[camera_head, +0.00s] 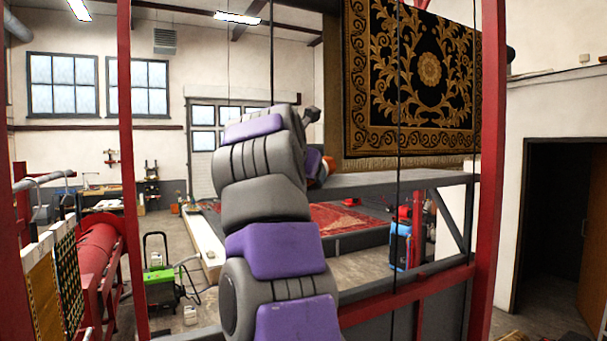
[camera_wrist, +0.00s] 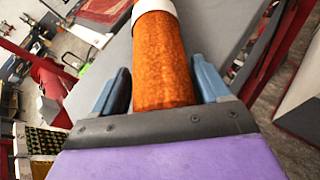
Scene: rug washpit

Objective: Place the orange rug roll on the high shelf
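The orange rug roll (camera_wrist: 162,60) lies lengthwise between the two blue fingers of my gripper (camera_wrist: 163,90) in the wrist view. In the head view only a small orange bit of the roll (camera_head: 327,169) shows past my arm. The high shelf (camera_head: 400,181) is a grey slab right of my gripper, and its grey top (camera_wrist: 225,30) spreads under the roll in the wrist view. I cannot tell whether the roll touches it.
A black and gold rug (camera_head: 412,80) hangs just above the shelf. Red posts (camera_head: 487,150) and (camera_head: 128,150) frame the view. A green machine (camera_head: 160,287) and a red roller (camera_head: 100,250) stand at left. A dark doorway (camera_head: 550,220) is at right.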

